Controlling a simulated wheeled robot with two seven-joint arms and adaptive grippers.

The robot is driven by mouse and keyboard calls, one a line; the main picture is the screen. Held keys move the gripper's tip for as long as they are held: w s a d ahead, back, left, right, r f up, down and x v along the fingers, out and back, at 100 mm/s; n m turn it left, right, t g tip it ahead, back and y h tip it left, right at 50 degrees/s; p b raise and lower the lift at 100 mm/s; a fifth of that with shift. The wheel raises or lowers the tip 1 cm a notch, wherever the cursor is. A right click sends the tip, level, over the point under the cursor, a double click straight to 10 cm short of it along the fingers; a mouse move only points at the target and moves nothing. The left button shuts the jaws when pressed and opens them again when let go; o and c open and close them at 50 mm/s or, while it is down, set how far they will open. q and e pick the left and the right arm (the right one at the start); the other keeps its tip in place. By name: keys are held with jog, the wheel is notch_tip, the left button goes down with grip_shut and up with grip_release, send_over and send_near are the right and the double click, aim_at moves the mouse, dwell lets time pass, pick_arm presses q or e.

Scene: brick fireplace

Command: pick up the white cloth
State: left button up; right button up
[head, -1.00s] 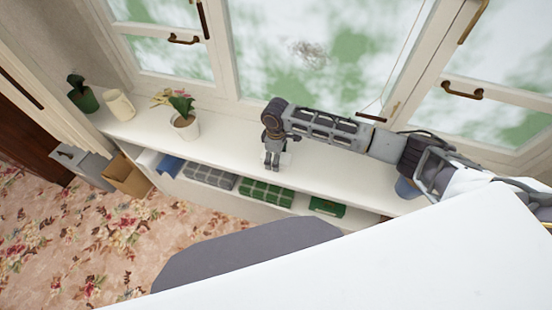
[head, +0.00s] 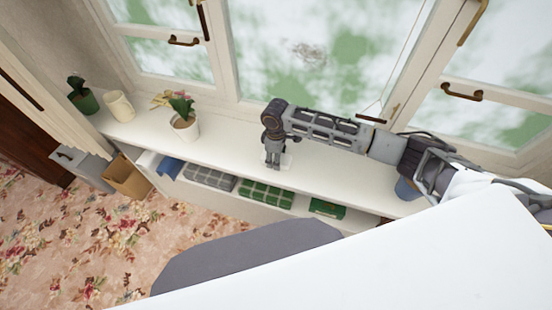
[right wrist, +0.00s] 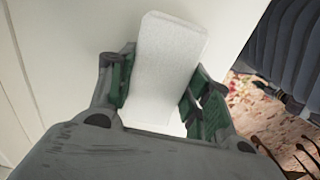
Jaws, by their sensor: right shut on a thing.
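The white cloth (right wrist: 168,65) is a small, pale, block-like folded piece. In the right wrist view it stands out between the green-padded fingers of my right gripper (right wrist: 160,100), which is shut on it. In the head view my right gripper (head: 273,163) points down at the white window sill, and the cloth (head: 286,161) shows as a pale patch around its fingertips, partly hidden by them. I cannot tell whether the cloth is touching the sill. My left gripper is not in view.
The sill (head: 225,155) holds a white pot with a plant (head: 186,125), a cream jug (head: 119,106) and a green pot (head: 85,102) at left. A blue-grey pot (head: 406,188) stands under my right arm. Windows rise behind.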

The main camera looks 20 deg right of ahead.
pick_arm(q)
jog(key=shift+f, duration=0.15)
pick_arm(e)
notch_tip(320, 180, up, 10)
jog(key=shift+f, duration=0.15)
dwell(0.6)
